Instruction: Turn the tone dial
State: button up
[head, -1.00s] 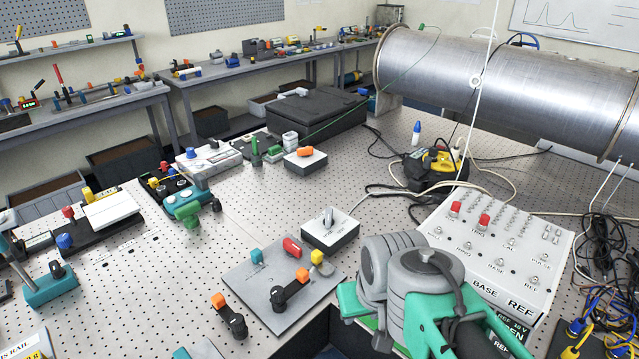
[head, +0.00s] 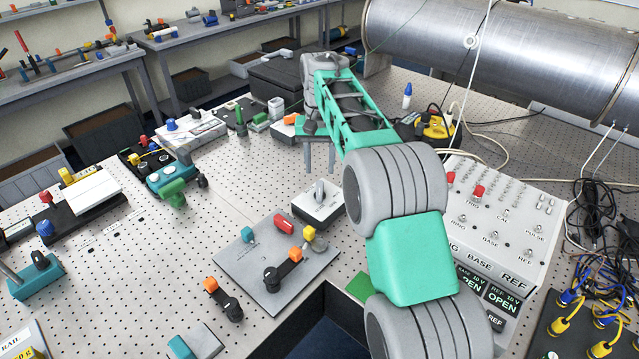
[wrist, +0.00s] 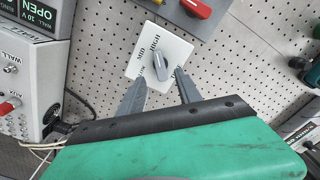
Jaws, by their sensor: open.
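The tone dial is a grey knob on a white-topped square box (head: 330,203) near the middle of the table. In the wrist view the knob (wrist: 160,66) stands on a white face (wrist: 178,48) with MID and HIGH lettered on it. My gripper (head: 320,168) is just behind the dial in the head view, fingers pointing down. In the wrist view my gripper (wrist: 160,78) is open and empty. Its two fingertips are on either side of the knob's near end in the picture. I cannot tell how high they are above the face.
A grey plate with a red part (head: 284,223) and black levers lies in front of the dial. A white panel box (head: 520,213) with toggle switches is at right. A box with an orange knob (head: 290,120) is behind. A large metal pipe (head: 500,50) crosses the back right.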

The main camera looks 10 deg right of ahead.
aim_at(320, 188)
notch_tip(320, 188, down, 8)
jog(key=shift+r+p, duration=0.15)
jog(key=shift+p, duration=0.45)
jog(key=shift+c, duration=0.5)
grip_shut()
